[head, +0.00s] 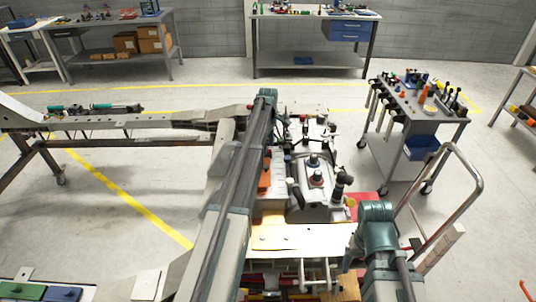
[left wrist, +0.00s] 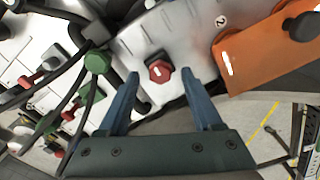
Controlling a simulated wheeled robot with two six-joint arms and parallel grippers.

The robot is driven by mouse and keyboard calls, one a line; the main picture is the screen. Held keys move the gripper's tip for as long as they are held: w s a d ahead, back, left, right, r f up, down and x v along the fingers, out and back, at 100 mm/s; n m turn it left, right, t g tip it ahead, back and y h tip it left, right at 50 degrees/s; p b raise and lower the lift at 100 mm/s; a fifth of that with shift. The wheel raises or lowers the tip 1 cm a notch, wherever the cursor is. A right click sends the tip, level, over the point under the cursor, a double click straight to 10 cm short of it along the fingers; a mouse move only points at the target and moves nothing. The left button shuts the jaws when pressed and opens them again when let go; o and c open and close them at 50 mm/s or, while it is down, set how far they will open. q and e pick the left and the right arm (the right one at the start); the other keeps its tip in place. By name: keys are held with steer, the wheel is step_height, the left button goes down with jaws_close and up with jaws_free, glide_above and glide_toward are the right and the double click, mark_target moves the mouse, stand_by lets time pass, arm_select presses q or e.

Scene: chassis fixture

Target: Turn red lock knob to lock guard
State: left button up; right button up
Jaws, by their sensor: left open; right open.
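The red knob (left wrist: 158,71) sits in a dark square mount on a light metal panel (left wrist: 185,35) in the left wrist view. Its face carries a small pale mark. My left gripper (left wrist: 159,84) is open, with its two blue fingers apart to either side of the knob in the picture. No contact with the knob shows, and the gap in depth is hard to tell. In the head view my left arm crosses the fixture (head: 308,205) and hides part of it. I cannot make out the red knob there. My right arm shows at lower right, but its fingers do not.
An orange block (left wrist: 268,52) with a black knob (left wrist: 302,26) lies right of the red knob. A green knob (left wrist: 97,62) and dark cables lie to its left. A tool cart (head: 420,120) stands right of the fixture. Open floor lies left.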

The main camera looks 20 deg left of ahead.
arm_select(q)
steer(key=shift+f, duration=0.6)
arm_select(e)
steer(key=shift+f, duration=0.55)
arm_select(q)
steer(key=shift+c, duration=0.2)
jaws_close()
